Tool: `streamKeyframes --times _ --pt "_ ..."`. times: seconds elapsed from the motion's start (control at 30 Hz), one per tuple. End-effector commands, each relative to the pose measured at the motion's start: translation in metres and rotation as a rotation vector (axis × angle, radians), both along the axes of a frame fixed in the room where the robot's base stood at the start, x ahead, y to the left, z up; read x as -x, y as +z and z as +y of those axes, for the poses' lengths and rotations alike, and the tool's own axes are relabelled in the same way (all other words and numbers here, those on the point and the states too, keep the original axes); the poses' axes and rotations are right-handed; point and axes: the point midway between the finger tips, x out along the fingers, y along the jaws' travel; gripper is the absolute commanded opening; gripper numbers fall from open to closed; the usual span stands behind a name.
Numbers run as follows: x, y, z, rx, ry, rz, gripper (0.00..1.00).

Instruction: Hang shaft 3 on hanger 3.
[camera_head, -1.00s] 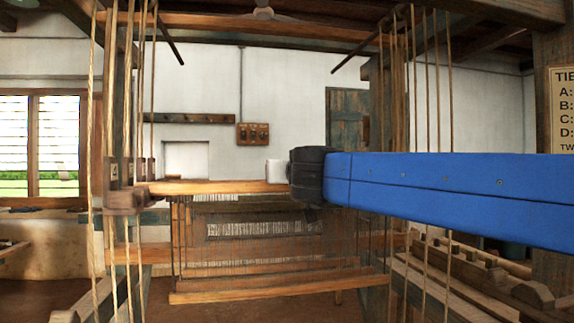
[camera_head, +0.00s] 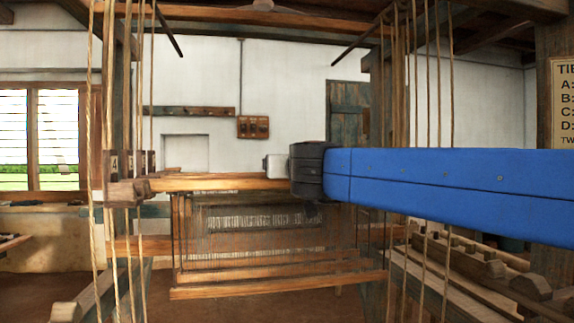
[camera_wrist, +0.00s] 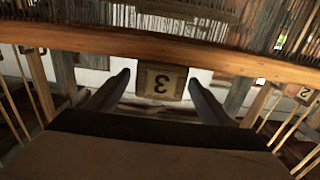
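A wooden shaft bar (camera_head: 215,182) runs level across the loom in the head view, with heddles below it. Its right end is hidden behind my arm. In the wrist view the bar (camera_wrist: 215,59) crosses the top, with a plate marked 3 (camera_wrist: 162,81), upside down, at its edge. My gripper (camera_wrist: 159,77) is open, with one finger on each side of this plate and narrow gaps showing. In the head view my fingertips are hidden. Small numbered blocks (camera_head: 128,165) sit at the left post; I read only a 4 there, and cannot make out hanger 3.
Vertical ropes (camera_head: 139,250) hang at the left, and more ropes (camera_head: 425,80) hang at the right near my arm. Lower wooden bars (camera_head: 280,285) hang below the heddles. A tag marked 2 (camera_wrist: 304,93) shows at right in the wrist view. Loom beams (camera_head: 470,270) lie lower right.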

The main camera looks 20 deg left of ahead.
Motion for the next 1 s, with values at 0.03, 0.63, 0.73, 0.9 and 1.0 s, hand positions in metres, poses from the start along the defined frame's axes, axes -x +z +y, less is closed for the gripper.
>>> streamKeyframes --times 0.03,0.63,0.73,0.9,1.0 --pt "0.0 0.0 0.0 0.0 0.0 0.0 0.75" --pt "0.063 0.0 -0.038 -0.001 0.002 0.001 0.75" --pt "0.08 0.0 -0.048 0.0 0.002 0.0 0.75" --pt "0.108 0.001 -0.066 -0.001 0.002 0.0 0.75" --pt "0.123 0.0 -0.075 -0.001 0.002 0.0 0.75"
